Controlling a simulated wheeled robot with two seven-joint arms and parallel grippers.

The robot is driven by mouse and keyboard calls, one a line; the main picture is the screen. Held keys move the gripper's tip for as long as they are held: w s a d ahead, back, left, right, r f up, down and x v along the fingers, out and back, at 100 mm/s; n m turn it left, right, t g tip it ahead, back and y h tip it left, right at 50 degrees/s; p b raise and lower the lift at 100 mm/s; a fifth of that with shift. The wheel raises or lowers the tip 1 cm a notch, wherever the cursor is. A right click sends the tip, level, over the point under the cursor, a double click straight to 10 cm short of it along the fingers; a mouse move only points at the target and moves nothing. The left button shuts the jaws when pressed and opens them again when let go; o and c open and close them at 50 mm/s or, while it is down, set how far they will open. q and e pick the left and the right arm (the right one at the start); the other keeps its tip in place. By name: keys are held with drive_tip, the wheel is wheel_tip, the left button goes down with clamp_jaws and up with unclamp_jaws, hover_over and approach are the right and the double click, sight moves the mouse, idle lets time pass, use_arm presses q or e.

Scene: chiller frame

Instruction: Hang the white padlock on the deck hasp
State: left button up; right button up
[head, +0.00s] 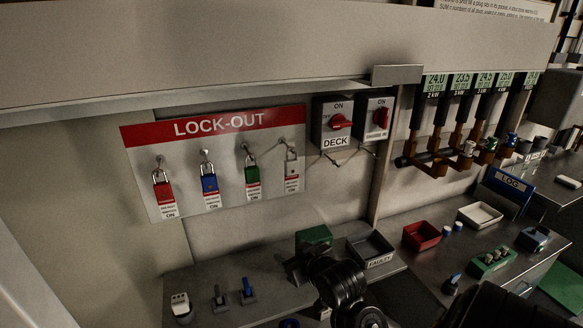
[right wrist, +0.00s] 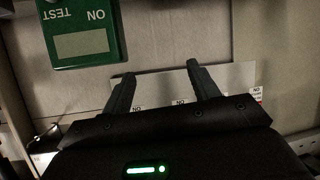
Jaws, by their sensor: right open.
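The white padlock (head: 292,174) hangs on the far right hook of the LOCK-OUT board (head: 225,122), beside red, blue and green padlocks. The deck hasp (head: 331,159) shows as a small metal piece below the DECK switch box (head: 336,122); its detail is too small to tell. My right gripper (head: 287,265) is low in front of the board, below the padlocks and apart from them. In the right wrist view its two fingers (right wrist: 164,78) are spread with nothing between them, and the board's lower part with tags lies beyond. My left gripper is not in view.
A green box (head: 314,236) stands on the shelf behind my right arm; a green ON/TEST box (right wrist: 83,32) shows in the right wrist view. A grey FAULTY tray (head: 370,249) is right of it. Small switch-like items (head: 221,297) stand at left.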

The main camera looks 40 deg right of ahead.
drive_tip(key=w+d+r+m+t+h, duration=0.1)
drive_tip(key=w+d+r+t+h, duration=0.2)
drive_tip(key=r, duration=0.6)
drive_tip(key=m+t, duration=0.1)
drive_tip(key=m, duration=0.1)
approach(293, 169)
drive_tip(key=w, duration=0.2)
drive_tip(key=shift+h, duration=0.3)
drive_tip(key=x, duration=0.3)
drive_tip(key=f+x, duration=0.1)
drive_tip(key=x, duration=0.1)
drive_tip(key=shift+w+d, duration=0.25)
drive_tip(key=shift+d, duration=0.1)
drive_tip(key=shift+w+r+p, duration=0.25)
drive_tip(key=shift+p, duration=0.3)
drive_tip(key=p+x, duration=0.1)
drive_tip(key=x, duration=0.1)
drive_tip(key=p+x, duration=0.1)
drive_tip(key=shift+w+d+r, duration=0.15)
drive_tip(key=shift+w+r, duration=0.05)
drive_tip(key=shift+w, duration=0.15)
drive_tip(key=shift+w+d+f, duration=0.15)
drive_tip(key=shift+w, duration=0.3)
drive_tip(key=c, duration=1.1)
drive_tip(key=shift+c, duration=0.3)
